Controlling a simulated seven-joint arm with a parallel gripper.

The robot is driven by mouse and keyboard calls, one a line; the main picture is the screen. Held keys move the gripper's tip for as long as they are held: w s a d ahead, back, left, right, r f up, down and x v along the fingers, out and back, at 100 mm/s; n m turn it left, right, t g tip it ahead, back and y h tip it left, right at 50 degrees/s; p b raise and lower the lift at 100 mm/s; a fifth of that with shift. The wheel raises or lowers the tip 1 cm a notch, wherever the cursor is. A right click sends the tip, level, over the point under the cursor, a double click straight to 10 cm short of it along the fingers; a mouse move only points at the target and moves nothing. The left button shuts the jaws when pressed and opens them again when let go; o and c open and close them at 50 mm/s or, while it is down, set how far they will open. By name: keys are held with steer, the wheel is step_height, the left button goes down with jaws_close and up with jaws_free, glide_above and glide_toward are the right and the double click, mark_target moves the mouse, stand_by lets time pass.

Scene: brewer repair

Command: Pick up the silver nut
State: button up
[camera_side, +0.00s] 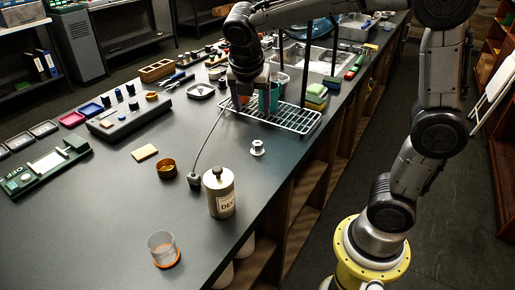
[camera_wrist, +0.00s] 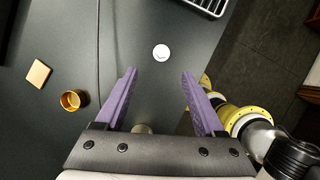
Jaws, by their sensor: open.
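The silver nut (camera_side: 257,147) stands on the dark counter between the wire rack and the canister. In the wrist view the silver nut (camera_wrist: 161,52) is a small pale disc, slightly beyond the fingertips and roughly centred between them. My gripper (camera_wrist: 158,73) has two purple fingers spread wide, with nothing held between them. In the side view my gripper (camera_side: 254,98) hangs above the counter, and appears in front of part of the wire rack. It is apart from the nut.
A labelled canister (camera_side: 221,194) stands near the nut. A wire rack (camera_side: 291,117) lies behind it. A brass cup (camera_side: 166,168), yellow pad (camera_side: 144,153) and clear cup (camera_side: 163,248) are to the left. A thin cable (camera_wrist: 98,45) crosses the counter. Bare counter surrounds the nut.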

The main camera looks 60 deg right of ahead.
glide_above(257, 143)
steer(key=a, duration=0.2)
steer(key=f, duration=0.8)
steer(key=shift+s+a+f, duration=0.2)
steer(key=shift+s+f, duration=0.1)
steer(key=shift+f, duration=0.1)
steer(key=shift+s+x, duration=0.2)
steer(key=shift+x, duration=2.55)
jaws_close()
